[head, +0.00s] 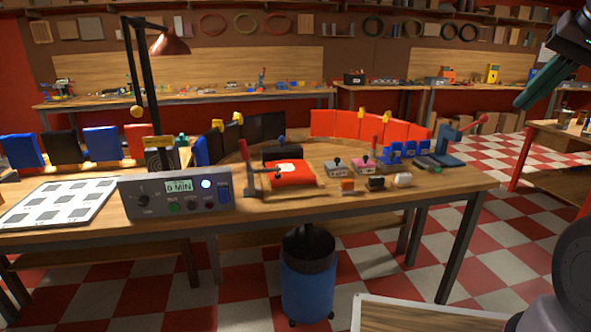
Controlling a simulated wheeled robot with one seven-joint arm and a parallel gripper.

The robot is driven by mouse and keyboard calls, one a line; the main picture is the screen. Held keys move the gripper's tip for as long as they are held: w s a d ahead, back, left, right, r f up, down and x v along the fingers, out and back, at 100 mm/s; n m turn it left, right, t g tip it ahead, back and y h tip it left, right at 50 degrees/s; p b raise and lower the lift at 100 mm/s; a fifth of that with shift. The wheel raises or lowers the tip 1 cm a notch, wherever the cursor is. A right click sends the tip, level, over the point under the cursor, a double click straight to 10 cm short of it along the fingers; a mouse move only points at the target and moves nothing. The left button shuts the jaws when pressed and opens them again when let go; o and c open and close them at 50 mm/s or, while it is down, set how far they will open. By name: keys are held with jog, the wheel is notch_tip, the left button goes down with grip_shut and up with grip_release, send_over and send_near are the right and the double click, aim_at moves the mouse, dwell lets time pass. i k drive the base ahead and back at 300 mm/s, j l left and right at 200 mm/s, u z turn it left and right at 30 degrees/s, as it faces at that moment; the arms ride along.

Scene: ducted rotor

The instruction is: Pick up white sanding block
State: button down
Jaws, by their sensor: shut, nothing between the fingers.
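A small white block (403,180), which looks like the white sanding block, sits near the front right edge of the wooden workbench (455,182). A dark block (376,184) and an orange block (347,185) stand in a row to its left. My gripper (522,102) shows at the upper right, with dark green fingers shut and empty. It is up in the air, to the right of the bench and well apart from the white block.
Behind the blocks stand a grey and a pink box (363,164), blue pieces (396,151) and a blue lever tool (452,148). A red clamped piece (290,173) and grey control box (175,194) lie left. A blue bin (307,285) stands below.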

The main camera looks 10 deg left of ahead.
aim_at(401, 180)
jog(key=i+j+z, duration=0.25)
jog(key=i+j, duration=1)
jog(key=j, duration=0.15)
